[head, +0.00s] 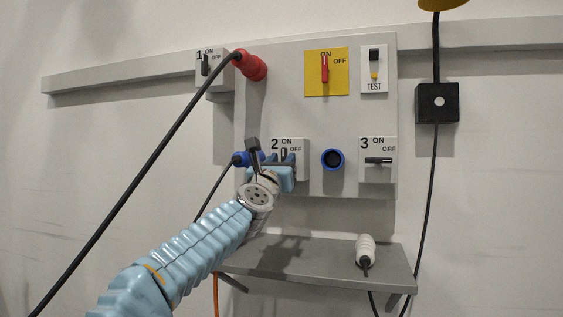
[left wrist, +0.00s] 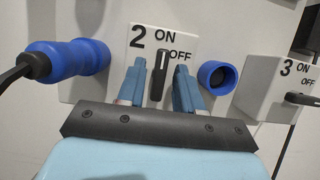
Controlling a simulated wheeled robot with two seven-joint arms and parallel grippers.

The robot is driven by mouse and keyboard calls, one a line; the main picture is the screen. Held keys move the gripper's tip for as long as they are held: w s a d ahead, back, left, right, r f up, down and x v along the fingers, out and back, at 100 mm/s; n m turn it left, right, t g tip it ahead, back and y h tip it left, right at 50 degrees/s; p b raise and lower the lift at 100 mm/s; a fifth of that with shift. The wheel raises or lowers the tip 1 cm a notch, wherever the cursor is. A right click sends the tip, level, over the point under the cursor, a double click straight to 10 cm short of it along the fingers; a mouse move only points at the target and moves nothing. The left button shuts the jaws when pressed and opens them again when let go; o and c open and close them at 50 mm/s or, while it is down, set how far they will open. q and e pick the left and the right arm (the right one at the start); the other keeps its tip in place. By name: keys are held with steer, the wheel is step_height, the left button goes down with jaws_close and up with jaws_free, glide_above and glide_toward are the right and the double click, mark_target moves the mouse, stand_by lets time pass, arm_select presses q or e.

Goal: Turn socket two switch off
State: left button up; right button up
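The socket two switch is a white box (head: 300,146) marked 2, ON and OFF, at the lower middle of the grey panel. Its black lever (left wrist: 161,72) stands about upright, pointing at ON. My left gripper (left wrist: 158,88) is open, with one blue finger on each side of the lever and visible gaps to it. In the head view my left gripper (head: 285,160) covers the lower part of the switch box. A blue plug (left wrist: 68,60) sits at the left of the switch box. My right gripper is not in view.
Box 3 (head: 391,147) and an empty blue socket (head: 333,160) are to the right. Box 1 (head: 213,66) with a red plug (head: 251,66) is above left. A grey shelf (head: 300,263) below bears a white connector (head: 366,249). A black cable (head: 130,195) hangs at the left.

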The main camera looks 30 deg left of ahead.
arm_select(q)
jaws_close()
